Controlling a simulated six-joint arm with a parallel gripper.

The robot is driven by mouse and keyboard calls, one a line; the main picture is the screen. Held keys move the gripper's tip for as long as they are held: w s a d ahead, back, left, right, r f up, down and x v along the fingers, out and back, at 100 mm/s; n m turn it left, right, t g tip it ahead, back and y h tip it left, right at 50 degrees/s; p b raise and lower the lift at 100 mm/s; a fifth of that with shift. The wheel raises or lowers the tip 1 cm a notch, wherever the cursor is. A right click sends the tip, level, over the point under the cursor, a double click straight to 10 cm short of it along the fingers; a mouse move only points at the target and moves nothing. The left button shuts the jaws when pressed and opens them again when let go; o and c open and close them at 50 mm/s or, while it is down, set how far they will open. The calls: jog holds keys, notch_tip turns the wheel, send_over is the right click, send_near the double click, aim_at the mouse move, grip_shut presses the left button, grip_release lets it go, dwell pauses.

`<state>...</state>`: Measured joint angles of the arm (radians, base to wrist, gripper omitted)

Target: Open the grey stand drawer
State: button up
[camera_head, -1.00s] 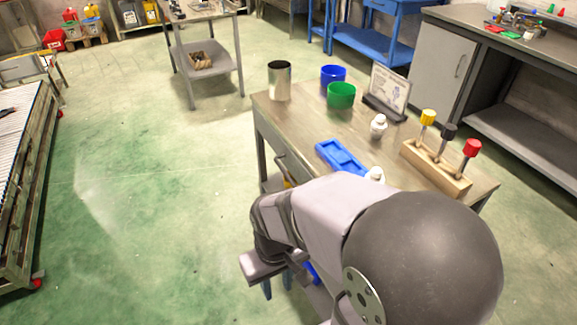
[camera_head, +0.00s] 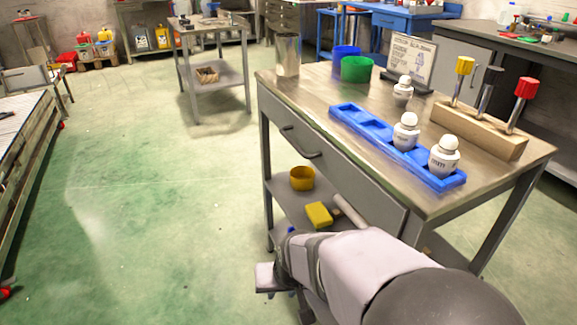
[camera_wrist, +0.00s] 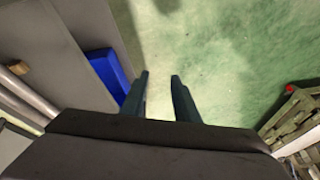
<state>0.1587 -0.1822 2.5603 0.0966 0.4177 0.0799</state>
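The grey stand (camera_head: 290,88) is a metal table with a drawer (camera_head: 345,178) under its top. The drawer looks shut, its front flush with the frame. Its curved bar handle (camera_head: 300,143) is on the left part of the front. My arm reaches in from the bottom right of the head view, and its wrist end is low, below and in front of the drawer. The fingertips are hard to make out there. In the wrist view my gripper (camera_wrist: 159,82) has two dark fingers apart with only green floor between them. The handle is not seen in the wrist view.
On the stand top are a blue tray (camera_head: 345,112) with white bottles, a wooden block (camera_head: 480,130) with capped tools, cups and a sign. The floor left of the stand is clear.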

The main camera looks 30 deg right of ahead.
jog(key=w+d+r+m+t+h, duration=0.1)
jog(key=w+d+r+m+t, duration=0.2)
jog(key=w, duration=0.4)
jog(key=m+t+h, duration=0.6)
jog(key=m+t, duration=0.4)
jog(key=m, duration=0.3)
send_near(288, 136)
jog(key=x, duration=0.3)
jog(key=shift+s+f+m, duration=0.25)
jog(key=shift+f+m, duration=0.15)
jog(key=shift+w, duration=0.1)
jog(key=shift+x, duration=3.6)
jog(key=shift+r, duration=0.1)
grip_shut()
